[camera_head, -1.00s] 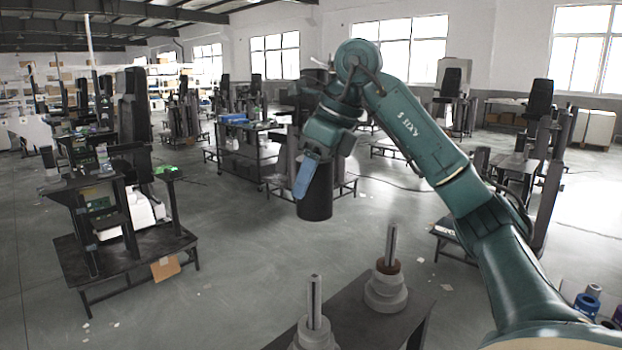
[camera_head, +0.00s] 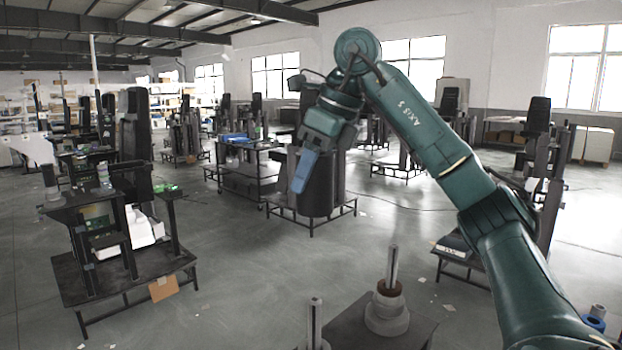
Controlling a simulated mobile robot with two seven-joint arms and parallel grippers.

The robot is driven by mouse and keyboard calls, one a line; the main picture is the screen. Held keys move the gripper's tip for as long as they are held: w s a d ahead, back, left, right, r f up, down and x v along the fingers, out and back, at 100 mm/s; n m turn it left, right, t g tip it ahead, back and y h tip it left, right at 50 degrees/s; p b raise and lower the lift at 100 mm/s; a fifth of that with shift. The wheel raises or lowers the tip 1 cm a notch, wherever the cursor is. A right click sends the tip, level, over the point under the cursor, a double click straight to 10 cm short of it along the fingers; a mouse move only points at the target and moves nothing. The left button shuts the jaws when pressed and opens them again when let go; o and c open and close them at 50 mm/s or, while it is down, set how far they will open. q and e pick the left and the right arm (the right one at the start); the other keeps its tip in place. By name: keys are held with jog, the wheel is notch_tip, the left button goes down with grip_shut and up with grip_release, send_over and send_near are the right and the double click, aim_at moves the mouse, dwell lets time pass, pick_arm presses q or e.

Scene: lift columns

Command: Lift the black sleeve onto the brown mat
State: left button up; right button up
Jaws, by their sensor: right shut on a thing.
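The black sleeve (camera_head: 320,190) is a wide dark upright cylinder, held in the air in the middle of the head view. My right gripper (camera_head: 303,172) reaches it from above. One blue finger shows against its near side, and the other is hidden. The gripper is shut on the sleeve. I cannot make out the sleeve's lower edge well against the dark stand behind it. I see no clear brown mat; a brown ring (camera_head: 389,288) sits around a grey post at the bottom. My left gripper is not in view.
Below the sleeve is a dark bench top (camera_head: 350,325) with two upright metal posts, the right one (camera_head: 393,265) on a stepped grey base. A dark workstation (camera_head: 125,270) stands at left, a dark trolley (camera_head: 250,170) behind. Grey floor (camera_head: 240,270) between is open.

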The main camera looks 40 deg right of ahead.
jog(key=shift+r, duration=2.3)
jog(key=shift+f, duration=0.1)
